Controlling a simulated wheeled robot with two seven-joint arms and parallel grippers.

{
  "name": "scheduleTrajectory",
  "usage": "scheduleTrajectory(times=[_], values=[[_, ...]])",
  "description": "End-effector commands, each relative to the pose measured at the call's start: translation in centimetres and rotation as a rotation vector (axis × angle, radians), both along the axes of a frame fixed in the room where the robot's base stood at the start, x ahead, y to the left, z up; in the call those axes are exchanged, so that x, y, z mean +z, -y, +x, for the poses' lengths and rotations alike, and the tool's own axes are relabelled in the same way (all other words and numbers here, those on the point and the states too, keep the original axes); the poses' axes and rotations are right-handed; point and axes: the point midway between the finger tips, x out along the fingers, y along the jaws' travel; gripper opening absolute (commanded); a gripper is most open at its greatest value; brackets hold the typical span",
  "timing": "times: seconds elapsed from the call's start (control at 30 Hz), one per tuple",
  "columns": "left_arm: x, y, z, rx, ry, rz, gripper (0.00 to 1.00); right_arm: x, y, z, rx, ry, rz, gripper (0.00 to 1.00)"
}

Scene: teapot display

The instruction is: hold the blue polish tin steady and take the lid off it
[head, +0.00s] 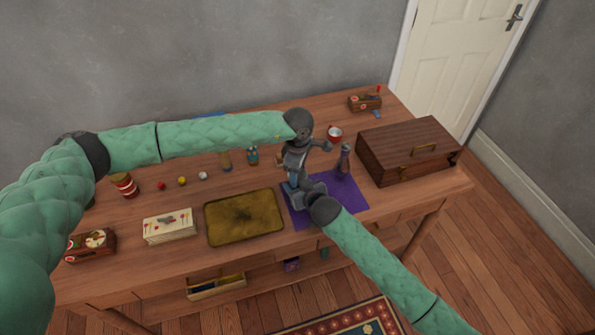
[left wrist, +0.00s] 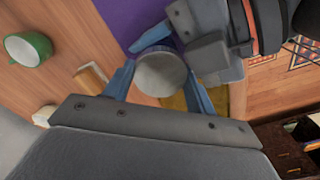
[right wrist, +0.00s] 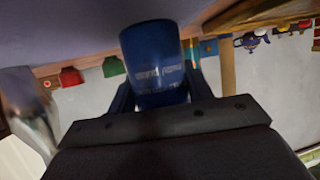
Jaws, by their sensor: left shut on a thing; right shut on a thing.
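The blue polish tin (right wrist: 155,65) stands upright in the right wrist view, between the fingers of my right gripper (right wrist: 158,95), which is shut on it. In the left wrist view a round pale grey lid (left wrist: 160,75) sits between the blue fingertips of my left gripper (left wrist: 163,70), which is shut on it from above. The right gripper also shows in the left wrist view (left wrist: 212,55), close beside the lid. In the head view both grippers meet over the purple cloth (head: 350,195) and mostly hide the tin. Whether lid and tin touch is hidden.
A wooden chest (head: 408,150) is further right, with a mug (head: 334,133) behind. A brown tray (head: 243,217) and a white box (head: 170,226) lie to the left. An open drawer (head: 215,286) sticks out below.

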Motion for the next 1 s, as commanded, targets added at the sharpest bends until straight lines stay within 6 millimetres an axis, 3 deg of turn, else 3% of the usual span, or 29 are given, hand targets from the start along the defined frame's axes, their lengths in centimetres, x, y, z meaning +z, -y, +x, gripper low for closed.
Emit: scheduleTrajectory(times=[1.0], values=[[1.8,0.1,0.1,-0.003,0.003,-0.002,0.29,-0.1,-0.1,-0.1,0.002,-0.001,0.000,0.00]])
